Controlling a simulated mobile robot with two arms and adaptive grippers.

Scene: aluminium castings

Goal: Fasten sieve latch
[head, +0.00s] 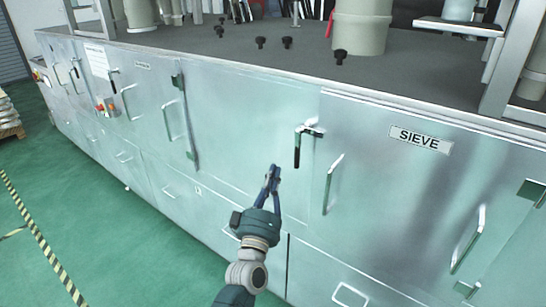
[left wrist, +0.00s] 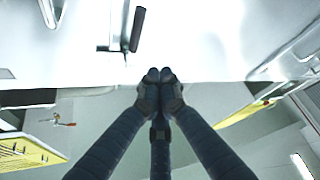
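The sieve latch (head: 298,148) is on the cabinet front, just left of the panel labelled SIEVE (head: 420,140). It has a dark lever hanging down and a metal crosspiece with a dark end reaching right toward that panel. I cannot tell whether it is fastened. In the left wrist view, the latch (left wrist: 137,30) shows as a black grip beside a thin metal rod. My left gripper (head: 273,168) is below and left of the latch, apart from it in the picture. Its fingertips (left wrist: 159,75) are together, with nothing seen between them. My right gripper is out of view.
A vertical metal handle (head: 332,184) stands out right of the latch, and another (head: 468,240) is farther right. Black knobs (head: 341,56) and a pale cylinder (head: 361,25) stand on the cabinet top. The green floor (head: 90,215) at left is clear.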

